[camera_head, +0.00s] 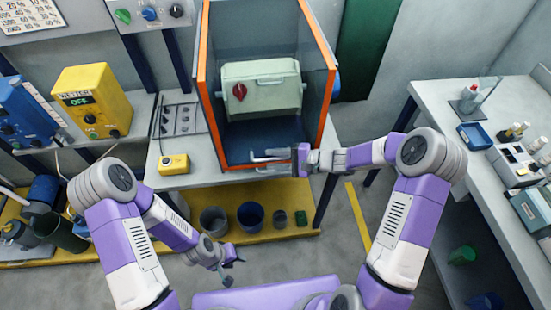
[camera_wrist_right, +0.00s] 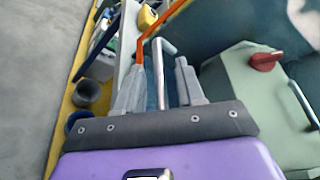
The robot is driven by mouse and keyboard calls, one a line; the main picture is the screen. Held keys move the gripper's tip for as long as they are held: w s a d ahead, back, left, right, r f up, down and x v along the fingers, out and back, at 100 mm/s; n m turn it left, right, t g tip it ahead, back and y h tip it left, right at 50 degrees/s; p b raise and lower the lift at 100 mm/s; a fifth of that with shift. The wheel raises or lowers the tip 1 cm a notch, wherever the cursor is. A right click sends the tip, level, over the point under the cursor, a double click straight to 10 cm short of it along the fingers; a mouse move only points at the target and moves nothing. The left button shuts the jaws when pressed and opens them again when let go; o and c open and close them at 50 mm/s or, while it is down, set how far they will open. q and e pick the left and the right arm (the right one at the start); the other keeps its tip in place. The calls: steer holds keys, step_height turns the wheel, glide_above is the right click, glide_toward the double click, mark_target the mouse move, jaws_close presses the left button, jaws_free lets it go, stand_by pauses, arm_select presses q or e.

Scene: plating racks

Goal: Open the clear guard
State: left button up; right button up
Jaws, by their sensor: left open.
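The clear guard (camera_head: 320,110) is a see-through enclosure with orange edges around a pale green machine (camera_head: 262,92) with a red knob. A light metal bar handle (camera_head: 270,155) is at its lower front edge. My right gripper (camera_head: 287,157) is at the right end of this handle. In the right wrist view the silver handle bar (camera_wrist_right: 160,70) stands between the two spread fingers of my right gripper (camera_wrist_right: 160,75), with gaps showing on both sides. My left gripper (camera_head: 229,268) is open and empty, low in front of the bench.
A yellow box (camera_head: 173,164) and a grey panel of small parts (camera_head: 180,119) are left of the guard. Several bins, including a blue one (camera_head: 251,215), stand on a yellow shelf below. A side table (camera_head: 440,98) with equipment is at right.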

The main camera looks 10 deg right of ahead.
jaws_close()
steer(key=shift+r, duration=0.1)
stand_by(0.3)
